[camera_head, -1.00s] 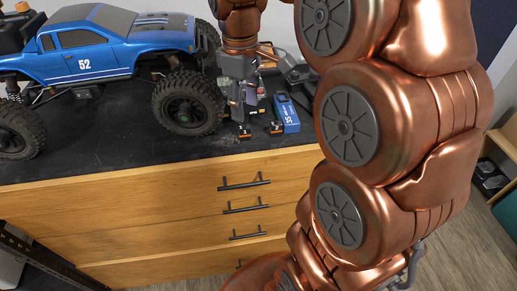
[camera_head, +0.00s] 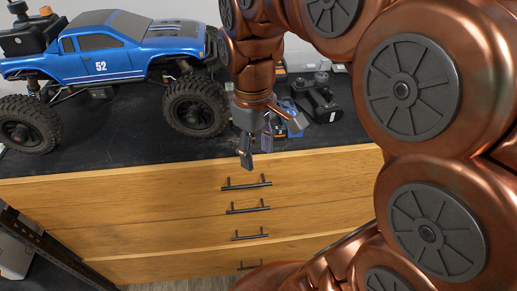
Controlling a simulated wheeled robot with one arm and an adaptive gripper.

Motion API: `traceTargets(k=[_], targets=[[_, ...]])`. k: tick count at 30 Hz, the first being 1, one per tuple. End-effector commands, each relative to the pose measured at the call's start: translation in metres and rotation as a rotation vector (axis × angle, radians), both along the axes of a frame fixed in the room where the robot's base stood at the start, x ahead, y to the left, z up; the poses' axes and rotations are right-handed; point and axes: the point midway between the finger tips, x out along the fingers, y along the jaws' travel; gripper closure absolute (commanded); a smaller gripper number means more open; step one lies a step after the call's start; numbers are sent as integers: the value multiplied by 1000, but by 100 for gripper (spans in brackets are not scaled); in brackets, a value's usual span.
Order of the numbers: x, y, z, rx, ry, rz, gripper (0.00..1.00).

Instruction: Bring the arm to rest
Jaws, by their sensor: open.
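My copper arm fills the right side of the view and reaches over the wooden cabinet (camera_head: 150,205). My gripper (camera_head: 271,142) hangs at the front edge of the black top. Its fingers are spread apart, with nothing visible between them. A small blue pack (camera_head: 293,111) lies on the top behind the gripper and is partly hidden by it.
A blue crawler truck (camera_head: 118,62) marked 52 stands on the black top (camera_head: 95,160) to the left, its front wheel close to my gripper. A black device (camera_head: 318,102) sits behind and right. Drawer handles (camera_head: 246,184) stick out from the cabinet front.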

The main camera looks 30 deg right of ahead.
Motion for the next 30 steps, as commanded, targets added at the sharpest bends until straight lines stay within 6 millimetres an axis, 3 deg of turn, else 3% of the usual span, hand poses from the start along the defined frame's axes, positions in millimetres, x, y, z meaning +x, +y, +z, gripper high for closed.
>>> traceTargets(k=[16, 20, 30], targets=[[-7, 2, -4, -2, 3, -16, 46], [-29, 10, -16, -10, 11, -71, 46], [-110, 30, -66, -43, 50, -289, 46]])
